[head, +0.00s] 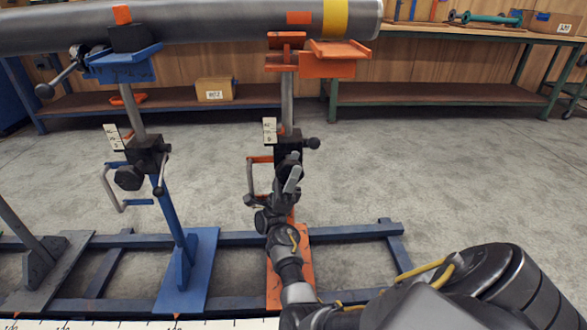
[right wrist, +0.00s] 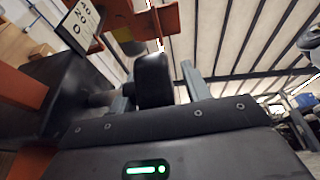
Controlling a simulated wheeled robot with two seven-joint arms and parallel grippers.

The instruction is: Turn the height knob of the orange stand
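The orange stand (head: 288,105) holds up the right end of the grey pipe (head: 200,25). In the right wrist view, a black knob (right wrist: 153,80) on a short shaft lies between my two grey fingers (right wrist: 160,90). A narrow gap shows between the knob and the right finger, so the gripper looks open around it. My left gripper is not in view.
A blue stand (head: 180,245) with its own knobs and crank stands to the left, under the same pipe. Both stands sit on a dark blue floor frame (head: 345,232). A workbench (head: 440,95) stands behind. The floor at right is clear.

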